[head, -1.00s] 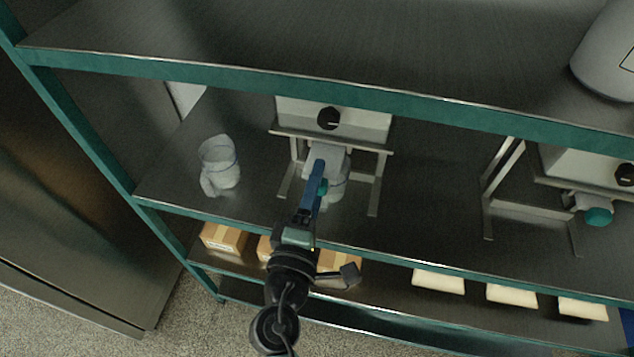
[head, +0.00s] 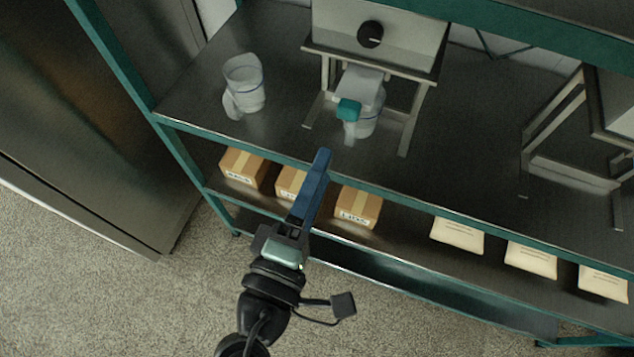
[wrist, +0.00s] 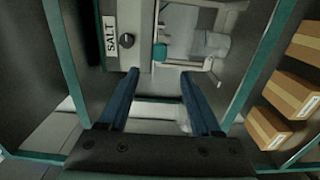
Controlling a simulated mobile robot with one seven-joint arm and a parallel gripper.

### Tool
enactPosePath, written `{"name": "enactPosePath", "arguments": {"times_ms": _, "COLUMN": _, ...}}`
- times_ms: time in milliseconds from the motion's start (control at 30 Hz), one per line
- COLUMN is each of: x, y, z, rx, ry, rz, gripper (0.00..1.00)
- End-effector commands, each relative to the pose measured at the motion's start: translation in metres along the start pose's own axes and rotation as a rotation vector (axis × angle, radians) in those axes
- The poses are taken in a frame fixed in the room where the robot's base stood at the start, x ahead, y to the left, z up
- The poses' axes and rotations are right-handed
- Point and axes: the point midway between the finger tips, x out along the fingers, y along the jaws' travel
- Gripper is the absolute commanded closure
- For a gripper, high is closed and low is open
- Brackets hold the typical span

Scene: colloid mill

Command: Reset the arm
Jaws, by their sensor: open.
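My gripper (head: 318,165) is in front of the shelf rack in the head view, its blue fingers pointing at the shelf. In the wrist view my gripper (wrist: 158,80) has its two fingers apart with nothing between them. Beyond the fingertips stands a colloid mill (head: 375,32) with a black knob and a teal-ended spout (head: 348,109). A clear container (head: 366,122) is under the spout.
A second clear container (head: 244,84) with a handle stands left of the mill. Cardboard boxes (head: 357,207) and pale packets (head: 457,235) line the lower shelf. Another stand (head: 575,170) is at the right. A teal shelf edge (head: 400,195) runs close to my gripper. Open floor (head: 420,310) lies in front.

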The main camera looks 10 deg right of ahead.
Motion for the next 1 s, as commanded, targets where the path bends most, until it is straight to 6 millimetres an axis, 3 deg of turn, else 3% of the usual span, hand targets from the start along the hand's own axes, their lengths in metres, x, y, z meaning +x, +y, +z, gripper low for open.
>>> {"name": "enactPosePath", "arguments": {"times_ms": 167, "x": -0.007, "y": 0.0, "z": 0.0, "rx": 0.001, "ry": 0.001, "rz": -0.001, "gripper": 0.35}}
{"name": "enactPosePath", "arguments": {"times_ms": 733, "x": -0.002, "y": 0.005, "z": -0.002, "rx": 0.027, "ry": 0.003, "rz": 0.005, "gripper": 0.35}}
{"name": "enactPosePath", "arguments": {"times_ms": 867, "x": 0.018, "y": 0.031, "z": -0.012, "rx": 0.19, "ry": 0.027, "rz": 0.025, "gripper": 0.35}}
{"name": "enactPosePath", "arguments": {"times_ms": 1000, "x": 0.051, "y": 0.092, "z": -0.035, "rx": 0.523, "ry": 0.117, "rz": 0.063, "gripper": 0.35}}
